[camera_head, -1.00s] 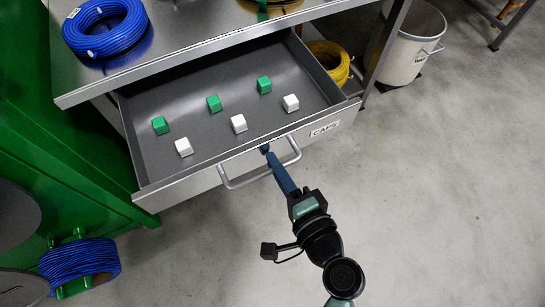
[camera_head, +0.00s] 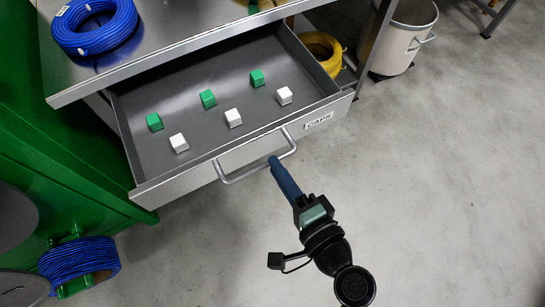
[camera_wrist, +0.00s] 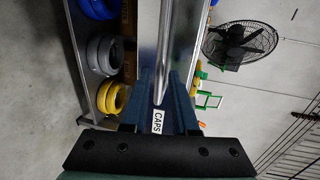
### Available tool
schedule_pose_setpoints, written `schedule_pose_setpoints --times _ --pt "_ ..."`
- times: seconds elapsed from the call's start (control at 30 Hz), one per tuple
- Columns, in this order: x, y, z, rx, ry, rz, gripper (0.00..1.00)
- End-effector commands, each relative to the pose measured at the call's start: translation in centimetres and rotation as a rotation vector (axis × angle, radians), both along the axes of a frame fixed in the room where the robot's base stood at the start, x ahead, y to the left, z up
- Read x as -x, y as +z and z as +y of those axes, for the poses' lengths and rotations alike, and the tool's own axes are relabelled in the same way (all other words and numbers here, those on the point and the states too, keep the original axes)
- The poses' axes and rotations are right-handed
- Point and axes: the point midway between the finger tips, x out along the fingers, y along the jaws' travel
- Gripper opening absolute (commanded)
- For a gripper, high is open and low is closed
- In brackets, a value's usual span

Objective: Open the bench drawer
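The bench drawer (camera_head: 185,78) is pulled well out from under the bench top, its grey inside showing. Its front panel (camera_head: 262,150) bears a CAPS label and a bar handle (camera_head: 245,174). My gripper (camera_head: 274,160) is at the handle's bar, toward its right part, with its fingertips barely reaching it. In the wrist view the two blue fingers (camera_wrist: 164,80) stand apart on either side of the bar (camera_wrist: 166,48), with a gap showing. The gripper looks open. Exact contact with the bar cannot be told.
Several green and white blocks (camera_head: 207,98) lie in the drawer. A blue cable coil (camera_head: 95,28) sits on the bench top (camera_head: 160,58). A green cabinet (camera_head: 60,135) stands left, a white bin (camera_head: 405,40) at back right. The floor (camera_head: 440,190) at right is clear.

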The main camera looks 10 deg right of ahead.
Motion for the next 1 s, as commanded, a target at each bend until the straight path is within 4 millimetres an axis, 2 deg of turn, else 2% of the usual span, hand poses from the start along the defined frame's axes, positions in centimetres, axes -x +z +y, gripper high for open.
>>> schedule_pose_setpoints --times 0.03,0.2,0.4,0.6,1.0 --pt "1.2 0.3 -0.5 0.001 -0.005 0.005 0.27" --pt "4.8 1.1 -1.6 0.0 -0.003 0.004 0.27" --pt "7.9 1.8 -2.6 -0.001 -0.003 0.002 0.27" --pt "9.0 2.0 -2.9 0.001 0.0 0.0 0.27" --pt "9.1 2.0 -2.9 0.001 0.0 0.0 0.27"
